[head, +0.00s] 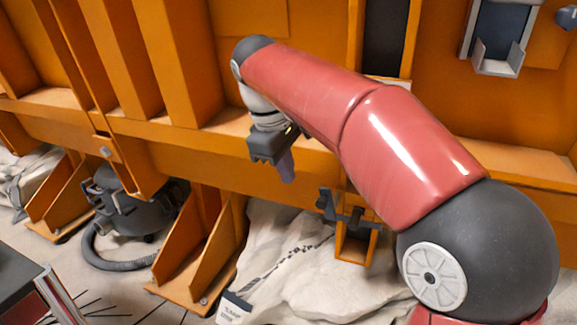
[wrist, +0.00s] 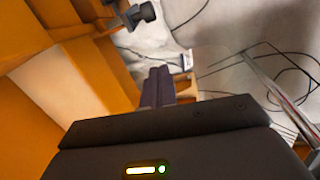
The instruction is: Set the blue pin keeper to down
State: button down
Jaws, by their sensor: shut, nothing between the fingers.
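My gripper (head: 287,168) hangs from the arm in front of the orange beam, with its purplish-grey fingers pointing down, together and empty. In the wrist view the fingers (wrist: 158,86) lie side by side. A dark slate bracket with upright prongs (head: 340,208) sits on the orange frame, right of and below my fingers, apart from them. A dark knob on an orange part shows at the top of the wrist view (wrist: 141,14). I cannot tell whether either is the blue pin keeper. No clearly blue keeper shows; my arm hides part of the frame.
The orange ribbed frame (head: 190,135) fills the back. Pale rock or sheeting (head: 290,255) lies below it. A black vacuum-like canister with a hose (head: 130,210) stands at left. A grey bracket (head: 497,55) and a bluish-grey knob (head: 568,17) are at upper right.

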jog(key=d+f+b, duration=0.1)
jog(key=d+f, duration=0.3)
jog(key=f, duration=0.1)
jog(key=shift+s+d, duration=0.2)
jog(key=shift+s, duration=0.25)
